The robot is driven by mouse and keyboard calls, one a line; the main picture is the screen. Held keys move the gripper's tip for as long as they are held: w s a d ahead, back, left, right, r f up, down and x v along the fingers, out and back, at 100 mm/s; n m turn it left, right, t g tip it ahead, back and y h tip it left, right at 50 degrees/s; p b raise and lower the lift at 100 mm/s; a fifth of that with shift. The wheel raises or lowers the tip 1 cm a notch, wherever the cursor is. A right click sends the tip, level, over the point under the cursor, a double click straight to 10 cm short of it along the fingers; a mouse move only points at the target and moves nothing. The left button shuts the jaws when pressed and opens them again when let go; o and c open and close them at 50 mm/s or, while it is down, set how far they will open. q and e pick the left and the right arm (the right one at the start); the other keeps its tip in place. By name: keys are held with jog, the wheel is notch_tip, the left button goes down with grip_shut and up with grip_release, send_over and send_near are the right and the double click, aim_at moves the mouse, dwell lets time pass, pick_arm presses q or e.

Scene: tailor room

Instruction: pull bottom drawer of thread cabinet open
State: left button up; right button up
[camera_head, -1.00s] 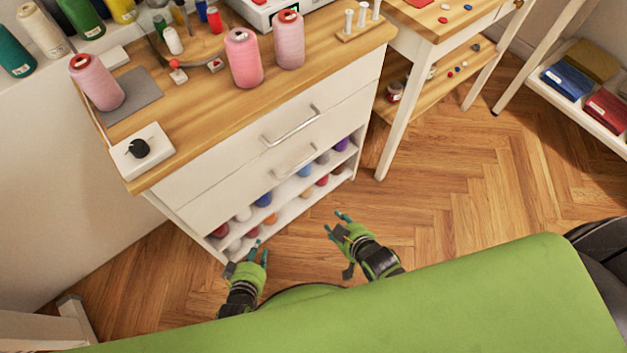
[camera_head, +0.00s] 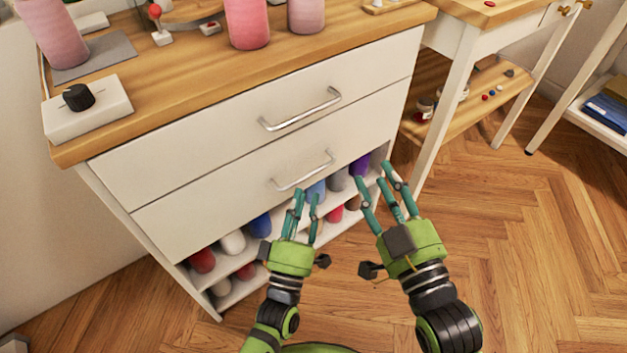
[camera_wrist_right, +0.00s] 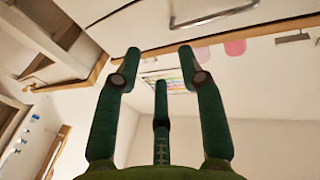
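The thread cabinet is white with a wooden top (camera_head: 200,95) and two drawers. The upper drawer (camera_head: 200,150) and the bottom drawer (camera_head: 220,195) are both closed. The bottom drawer's silver bar handle (camera_head: 303,171) is in plain sight in the head view. My left gripper (camera_head: 304,200) has its fingers apart and empty, just below that handle in the picture; I cannot tell if it touches anything. My right gripper (camera_head: 385,195) is open and empty, right of the handle, before the cabinet's right end. Its spread fingers also show in the right wrist view (camera_wrist_right: 160,75).
Below the drawers are open shelves with thread spools (camera_head: 260,225). Pink spools (camera_head: 247,22) and a white box with a black knob (camera_head: 85,110) stand on the top. A table with a lower shelf (camera_head: 470,100) stands at the right. The floor (camera_head: 520,220) there is clear.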

aim_at(310, 174)
pick_arm(q)
jog(key=shift+b+x, duration=0.45)
jog(key=shift+x, duration=2.75)
pick_arm(e)
notch_tip(310, 174, up, 6)
jog(key=s+a+t+y, duration=0.1)
jog(key=s+t+y, duration=0.1)
jog(key=t, duration=0.1)
jog(key=shift+a+f+n, duration=0.15)
jog(key=shift+n, duration=0.25)
pick_arm(q)
grip_shut()
